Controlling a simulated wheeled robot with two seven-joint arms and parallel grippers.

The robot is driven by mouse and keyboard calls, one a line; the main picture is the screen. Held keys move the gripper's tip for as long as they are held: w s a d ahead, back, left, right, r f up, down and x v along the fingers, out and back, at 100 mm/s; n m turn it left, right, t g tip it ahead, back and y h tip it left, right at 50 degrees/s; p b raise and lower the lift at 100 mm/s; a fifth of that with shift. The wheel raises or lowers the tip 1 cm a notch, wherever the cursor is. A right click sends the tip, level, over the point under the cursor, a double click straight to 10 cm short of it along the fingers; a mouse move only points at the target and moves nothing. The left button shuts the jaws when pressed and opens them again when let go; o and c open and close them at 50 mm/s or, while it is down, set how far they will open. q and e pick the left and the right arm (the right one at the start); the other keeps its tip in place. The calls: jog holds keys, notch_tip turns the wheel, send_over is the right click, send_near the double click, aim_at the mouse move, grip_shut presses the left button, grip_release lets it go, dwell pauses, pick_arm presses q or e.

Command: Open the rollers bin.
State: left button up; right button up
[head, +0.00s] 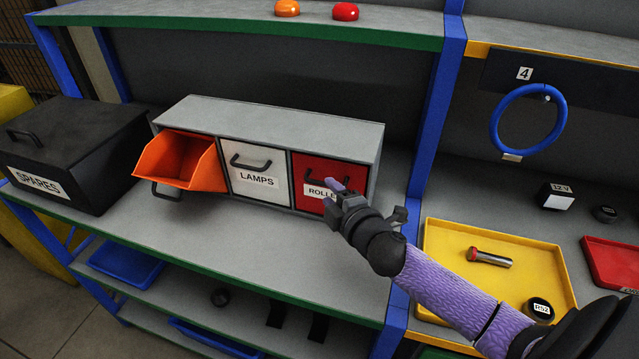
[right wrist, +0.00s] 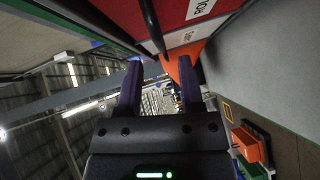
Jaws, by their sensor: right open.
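The rollers bin (head: 308,171) is the red-fronted, right-hand bin of a grey three-bin cabinet (head: 285,120), and it is closed. Its label is partly hidden by my right gripper (head: 341,187), which is at the bin's front by the dark handle (head: 312,180). In the right wrist view, my right gripper (right wrist: 160,70) is open. The red front (right wrist: 168,14) and dark handle bar (right wrist: 152,25) show above the fingers, with the bar's end near the gap. I cannot tell whether they touch. My left gripper is not in view.
The orange bin (head: 182,163) at the left is tilted open. The white lamps bin (head: 251,184) is closed. A black spares box (head: 75,150) stands left. A blue post (head: 437,110) and a yellow tray (head: 495,300) are right. The shelf before the cabinet is clear.

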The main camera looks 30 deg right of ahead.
aim_at(320, 183)
jog(key=w, duration=0.5)
jog(key=shift+w+d+f+b, duration=0.1)
jog(key=shift+d+f+b, duration=0.05)
jog(key=shift+f+b, duration=0.2)
grip_shut()
jog(key=shift+f, duration=0.1)
dwell(0.9)
